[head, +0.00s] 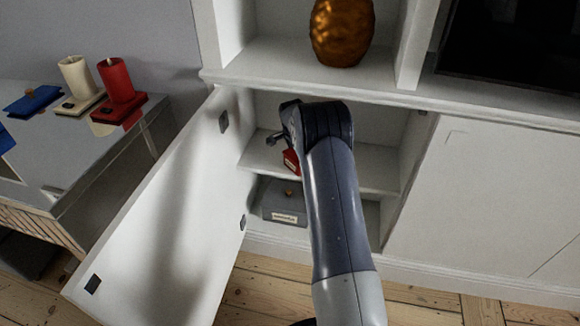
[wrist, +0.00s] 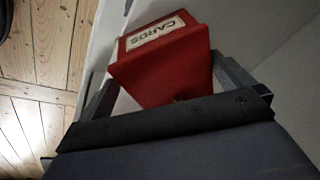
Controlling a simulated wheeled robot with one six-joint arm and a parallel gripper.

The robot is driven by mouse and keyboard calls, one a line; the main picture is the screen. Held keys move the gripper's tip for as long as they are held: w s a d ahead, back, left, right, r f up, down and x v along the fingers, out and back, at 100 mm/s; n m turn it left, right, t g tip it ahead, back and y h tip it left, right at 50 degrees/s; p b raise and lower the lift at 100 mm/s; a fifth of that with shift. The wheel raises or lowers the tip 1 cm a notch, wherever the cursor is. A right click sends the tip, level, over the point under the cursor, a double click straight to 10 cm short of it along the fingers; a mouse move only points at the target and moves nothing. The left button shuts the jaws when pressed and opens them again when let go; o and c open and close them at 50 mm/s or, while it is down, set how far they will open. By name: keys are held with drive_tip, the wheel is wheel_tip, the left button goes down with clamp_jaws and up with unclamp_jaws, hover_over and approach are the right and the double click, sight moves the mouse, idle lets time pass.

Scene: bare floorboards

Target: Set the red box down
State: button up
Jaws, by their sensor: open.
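The red box (head: 291,161) shows as a small patch beside my arm at the middle shelf (head: 262,153) of the open cabinet. My arm hides most of it. In the wrist view the red box (wrist: 165,68) is large, with a white label reading CARDS. My gripper (wrist: 163,74) is open, with one finger on each side of the box. The left finger is close to the box's side, and the right finger is by its right edge. I cannot tell whether either finger touches it. The box's underside is hidden, so its contact with the shelf is not clear.
The cabinet door (head: 165,215) stands open at the left. A grey labelled box (head: 284,214) lies in the lower compartment. An orange-brown vase (head: 341,32) stands above. A side table at the left holds a red candle (head: 116,80) and a cream candle (head: 76,78).

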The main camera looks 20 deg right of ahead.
drive_tip(key=s+a, duration=0.4)
drive_tip(key=a, duration=0.2)
drive_tip(key=shift+s+p, duration=0.35)
drive_tip(key=shift+s, duration=0.05)
